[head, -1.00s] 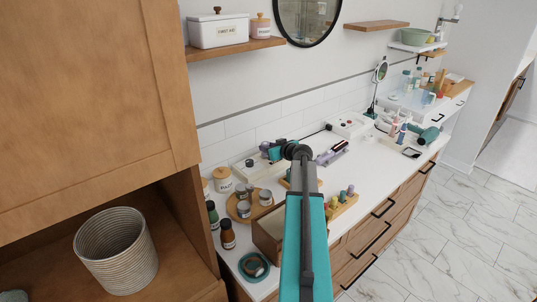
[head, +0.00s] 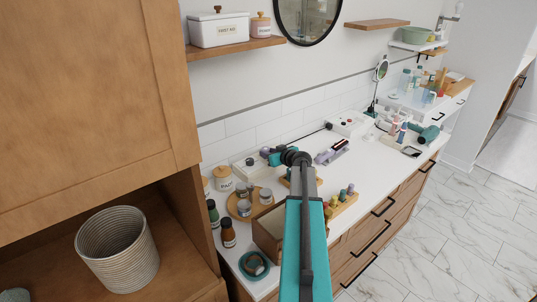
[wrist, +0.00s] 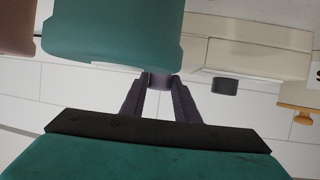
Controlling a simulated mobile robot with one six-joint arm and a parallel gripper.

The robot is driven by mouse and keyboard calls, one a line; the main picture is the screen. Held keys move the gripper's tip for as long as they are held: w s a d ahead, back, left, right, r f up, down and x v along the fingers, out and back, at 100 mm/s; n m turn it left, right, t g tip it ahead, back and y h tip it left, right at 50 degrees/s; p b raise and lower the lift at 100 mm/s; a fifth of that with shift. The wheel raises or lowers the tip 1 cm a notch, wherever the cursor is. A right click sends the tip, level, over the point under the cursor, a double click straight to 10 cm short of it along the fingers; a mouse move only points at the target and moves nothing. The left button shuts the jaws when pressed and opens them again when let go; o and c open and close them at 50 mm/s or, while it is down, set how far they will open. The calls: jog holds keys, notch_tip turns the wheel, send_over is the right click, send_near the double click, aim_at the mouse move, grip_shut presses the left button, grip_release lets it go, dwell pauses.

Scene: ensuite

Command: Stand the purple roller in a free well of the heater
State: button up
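Lidded jars (head: 223,178) and a round wooden tray (head: 234,208) are left of the heater. A wooden rack of coloured rollers (head: 342,204) stands at the counter's front. A lilac item (head: 331,153) lies to the right. Brown bottles (head: 228,234) stand at the left edge.

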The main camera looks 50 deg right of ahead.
jog(key=o, duration=0.4)
jog(key=shift+o, duration=0.2)
jog(key=shift+r+p, duration=0.2)
jog(key=shift+p, duration=0.2)
jog(key=shift+s, duration=0.35)
jog(key=b+v, duration=0.4)
jog(key=v, duration=0.7)
jog(key=shift+s+a, duration=0.1)
jog(key=shift+s, duration=0.05)
